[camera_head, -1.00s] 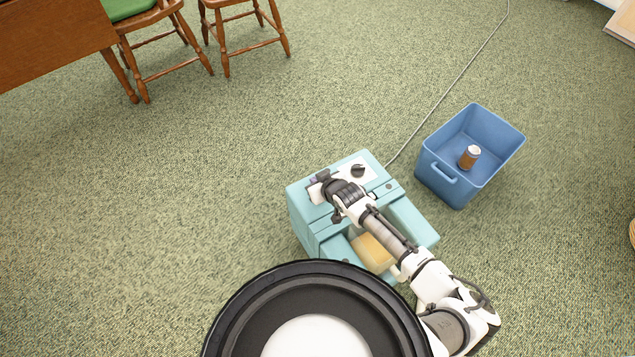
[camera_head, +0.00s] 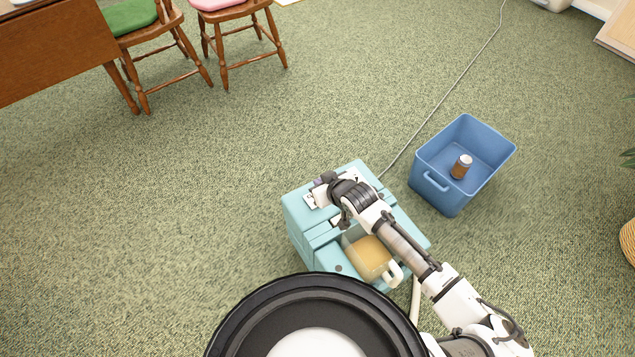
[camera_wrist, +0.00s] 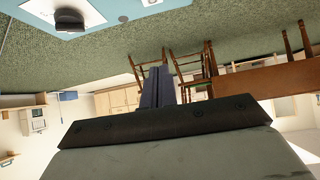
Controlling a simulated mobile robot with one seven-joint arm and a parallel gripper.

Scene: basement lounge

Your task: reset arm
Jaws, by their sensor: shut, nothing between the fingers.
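My gripper (camera_head: 318,194) is at the end of my arm, above the top of a teal appliance (camera_head: 300,222) in the head view. In the wrist view its dark fingers (camera_wrist: 158,86) are together with nothing between them. My arm reaches over the appliance from the lower right and hides part of it. A clear jug with a yellowish content (camera_head: 368,258) sits in the recess of the appliance, its pale handle toward the lower right. A dark knob (camera_wrist: 70,18) on a light panel shows upside down in the wrist view.
A blue bin (camera_head: 432,182) stands on the carpet to the right, with a small brown jar (camera_head: 461,167) inside. A grey cord (camera_head: 440,100) runs from the appliance to the back. Wooden chairs (camera_head: 225,45) and a table (camera_head: 55,50) stand at upper left. Carpet on the left is clear.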

